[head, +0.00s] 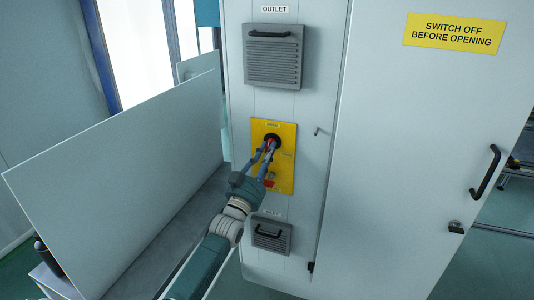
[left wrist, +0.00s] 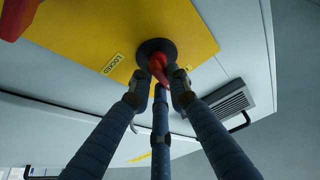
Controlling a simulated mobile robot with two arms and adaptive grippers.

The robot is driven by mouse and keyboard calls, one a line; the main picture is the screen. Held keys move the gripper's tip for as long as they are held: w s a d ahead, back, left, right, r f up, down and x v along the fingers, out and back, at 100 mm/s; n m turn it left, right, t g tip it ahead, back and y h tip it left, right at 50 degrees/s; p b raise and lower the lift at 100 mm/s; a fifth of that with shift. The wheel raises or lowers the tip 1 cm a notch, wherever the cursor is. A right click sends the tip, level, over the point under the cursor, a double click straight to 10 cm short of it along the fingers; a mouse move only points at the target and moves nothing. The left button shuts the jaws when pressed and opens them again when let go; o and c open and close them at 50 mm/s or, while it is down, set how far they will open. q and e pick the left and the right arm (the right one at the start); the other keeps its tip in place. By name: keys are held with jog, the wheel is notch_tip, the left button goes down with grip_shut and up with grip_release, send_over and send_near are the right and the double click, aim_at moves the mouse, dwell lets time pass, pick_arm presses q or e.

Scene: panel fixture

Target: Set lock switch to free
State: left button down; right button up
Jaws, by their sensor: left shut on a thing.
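The lock switch has a red handle (left wrist: 158,66) on a round black base (left wrist: 156,50), mounted on a yellow plate (head: 287,165). My left gripper (head: 270,148) is at the switch, its fingers closed around the red handle; it also shows in the left wrist view (left wrist: 162,80). The fingers partly hide the handle, so its exact angle is hard to tell. A label reading "LOCKED" (left wrist: 113,63) sits on the plate beside the base. The right gripper is not in view.
A louvred vent marked OUTLET (head: 274,62) is above the plate, and a smaller vent (head: 271,236) is below. A grey cabinet door (head: 410,150) with a black handle (head: 486,172) stands right. A large pale panel (head: 120,175) stands left of my arm.

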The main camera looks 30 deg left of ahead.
pick_arm(q)
jog(key=shift+d+f+n+y, duration=0.1)
jog(key=shift+n+y, duration=0.8)
jog(key=shift+n, duration=0.9)
jog(key=c, duration=1.7)
grip_release()
jog(key=shift+o, duration=0.2)
jog(key=v, duration=1.2)
jog(key=shift+d, duration=0.15)
